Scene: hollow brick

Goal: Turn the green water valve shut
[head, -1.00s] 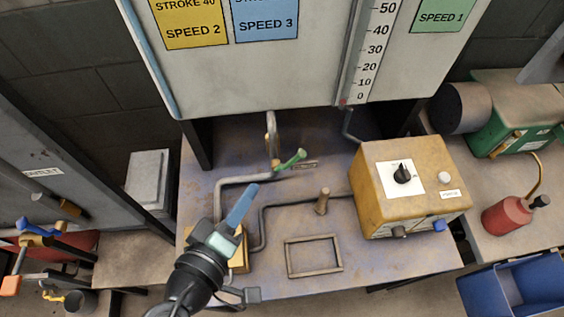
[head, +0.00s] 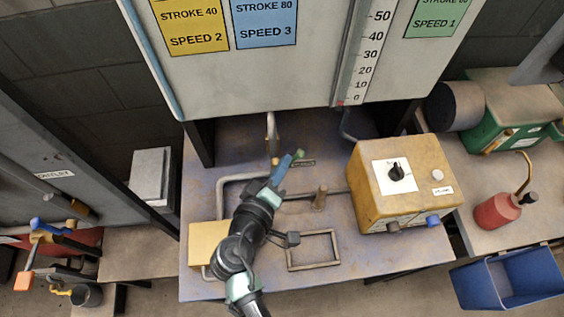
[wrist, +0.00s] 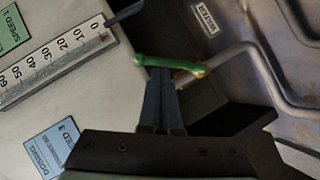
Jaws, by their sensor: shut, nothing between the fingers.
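The green valve handle (head: 299,154) is at the back of the bench, below the big panel, mostly hidden behind my gripper in the head view. In the wrist view the green handle (wrist: 170,63) lies crosswise just beyond my fingertips, with a pipe running off to the right of it. My gripper (head: 285,160) has blue fingers that are shut together and empty. In the wrist view my gripper's tips (wrist: 160,74) are at the handle's near side; I cannot tell whether they touch it.
A yellow control box (head: 405,205) with a black knob stands to the right on the bench. A short upright peg (head: 320,198) and a rectangular frame (head: 313,250) are nearer. Grey pipes run around the valve. The panel (head: 270,80) rises behind.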

